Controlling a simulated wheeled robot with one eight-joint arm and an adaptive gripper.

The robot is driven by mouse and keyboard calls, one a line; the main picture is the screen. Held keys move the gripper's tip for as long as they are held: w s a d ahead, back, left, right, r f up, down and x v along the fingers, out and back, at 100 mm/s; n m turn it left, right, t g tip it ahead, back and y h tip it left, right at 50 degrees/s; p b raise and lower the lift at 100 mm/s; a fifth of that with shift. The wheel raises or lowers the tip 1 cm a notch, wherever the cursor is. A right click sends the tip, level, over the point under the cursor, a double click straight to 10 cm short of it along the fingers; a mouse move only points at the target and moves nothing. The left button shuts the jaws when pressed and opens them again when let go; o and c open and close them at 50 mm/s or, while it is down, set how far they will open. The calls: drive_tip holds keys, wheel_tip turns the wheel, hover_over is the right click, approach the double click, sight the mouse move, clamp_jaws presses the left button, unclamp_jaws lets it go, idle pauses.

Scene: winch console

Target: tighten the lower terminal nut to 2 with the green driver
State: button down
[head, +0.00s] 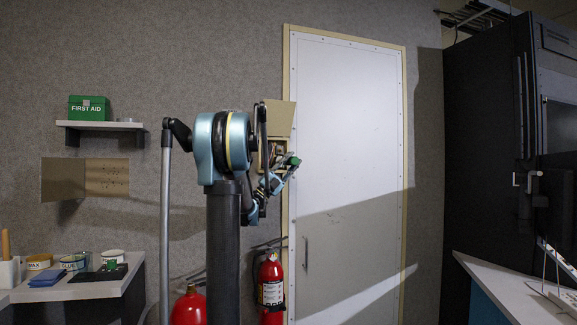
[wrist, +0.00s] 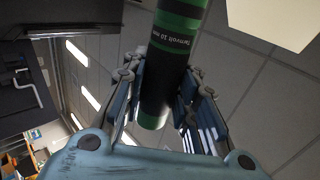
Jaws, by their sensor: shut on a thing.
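The green driver (wrist: 165,62) is a green and black cylinder with "10 mm" printed on its side. My gripper (wrist: 160,88) is shut around it in the wrist view, with blue fingers on both sides. In the head view my gripper (head: 274,184) is beside the door frame, and a green end of the driver (head: 293,161) shows there. The driver's tip is out of the wrist view. I cannot make out the lower terminal nut in either view. A beige box or plate (head: 279,119) shows behind my arm, partly hidden by it.
A white door (head: 350,120) stands behind my arm. A fire extinguisher (head: 270,285) is below. A dark cabinet (head: 485,130) and a white counter (head: 510,290) are at the right. A workbench (head: 75,288) with tape rolls and a shelf with a first aid box (head: 89,108) are at the left.

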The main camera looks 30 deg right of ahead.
sight(295, 161)
drive_tip(key=shift+w+d, duration=0.2)
drive_tip(key=shift+w, duration=0.7)
idle(1.6)
drive_tip(key=shift+s, duration=0.1)
idle(1.2)
drive_tip(key=shift+s+a, duration=0.2)
drive_tip(key=shift+s, duration=0.65)
drive_tip(key=shift+s+a, duration=0.2)
drive_tip(key=shift+s, duration=0.7)
drive_tip(key=shift+s+a, duration=0.2)
drive_tip(key=shift+s, duration=0.6)
drive_tip(key=shift+s+a, duration=0.2)
drive_tip(key=shift+s, duration=0.6)
